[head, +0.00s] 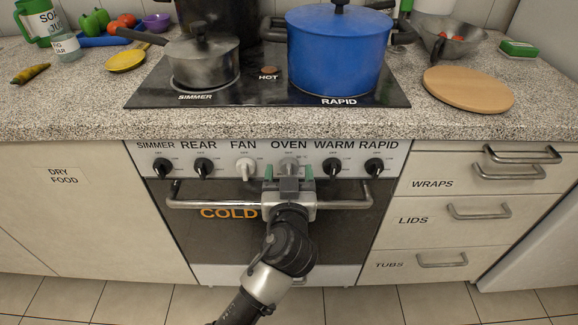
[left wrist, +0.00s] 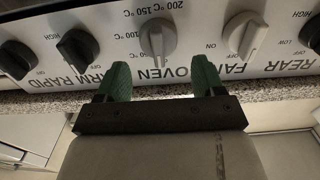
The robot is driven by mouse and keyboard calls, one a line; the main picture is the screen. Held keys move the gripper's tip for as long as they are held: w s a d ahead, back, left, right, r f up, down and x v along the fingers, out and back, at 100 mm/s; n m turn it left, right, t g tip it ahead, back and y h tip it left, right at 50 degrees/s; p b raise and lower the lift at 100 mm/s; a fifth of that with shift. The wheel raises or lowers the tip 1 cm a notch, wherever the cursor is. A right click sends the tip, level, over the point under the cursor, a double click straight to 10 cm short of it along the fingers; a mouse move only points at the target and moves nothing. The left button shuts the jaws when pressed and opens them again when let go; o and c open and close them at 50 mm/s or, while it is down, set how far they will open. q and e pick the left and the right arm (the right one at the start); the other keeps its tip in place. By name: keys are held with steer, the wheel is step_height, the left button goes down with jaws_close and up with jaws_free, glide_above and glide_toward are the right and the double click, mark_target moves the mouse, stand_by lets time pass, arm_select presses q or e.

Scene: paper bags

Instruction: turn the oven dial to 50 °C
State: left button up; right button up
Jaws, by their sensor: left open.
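The oven dial (head: 290,163) is a light grey knob on the stove's front panel, under the printed word OVEN. My left gripper (head: 288,173) is in front of its lower part and partly hides it. In the left wrist view the oven dial (left wrist: 158,39) shows more fully, with a raised ridge and marks for 50, 100, 150 and 200 °C around it. There my left gripper (left wrist: 162,75) has its two green fingers spread wide, with nothing between them. The fingertips appear just short of the dial, one towards each side. My right gripper is out of view.
A white fan dial (head: 245,168) and a black warm dial (head: 333,168) flank the oven dial. The oven door handle (head: 215,204) runs behind my gripper. A blue pot (head: 338,52) and a grey pan (head: 203,64) stand on the hob above.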

arm_select(q)
steer(key=shift+w, duration=1.2)
steer(key=c, duration=0.9)
